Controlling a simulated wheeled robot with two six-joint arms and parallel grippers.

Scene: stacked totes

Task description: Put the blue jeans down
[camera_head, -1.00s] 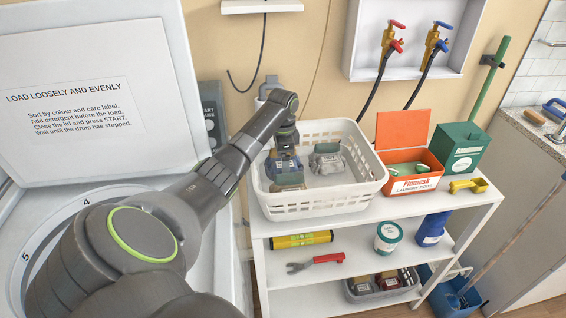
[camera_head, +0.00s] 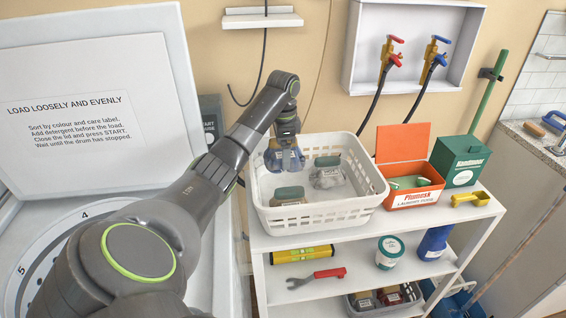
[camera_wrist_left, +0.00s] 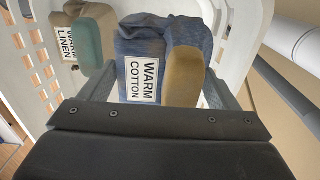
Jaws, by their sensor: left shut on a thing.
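My left gripper (camera_head: 285,146) is shut on the blue jeans (camera_head: 285,160), a folded denim bundle at the back left of the white laundry basket (camera_head: 325,219). The jeans hang below the gripper; I cannot tell whether they clear the basket floor. In the left wrist view the jeans (camera_wrist_left: 192,35) sit between the fingers (camera_wrist_left: 155,90), with a "WARM COTTON" label and a tan rounded piece in front. A beige bundle with a teal piece (camera_head: 290,196) lies in front of them in the basket; its label reads "LINEN". My right gripper is not in view.
A grey bundle (camera_head: 327,174) lies in the basket to the right of the jeans. An orange box (camera_head: 413,196), a green box (camera_head: 461,160) and a yellow scoop (camera_head: 470,200) stand right of the basket. The washer's raised lid (camera_head: 90,110) is at the left.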

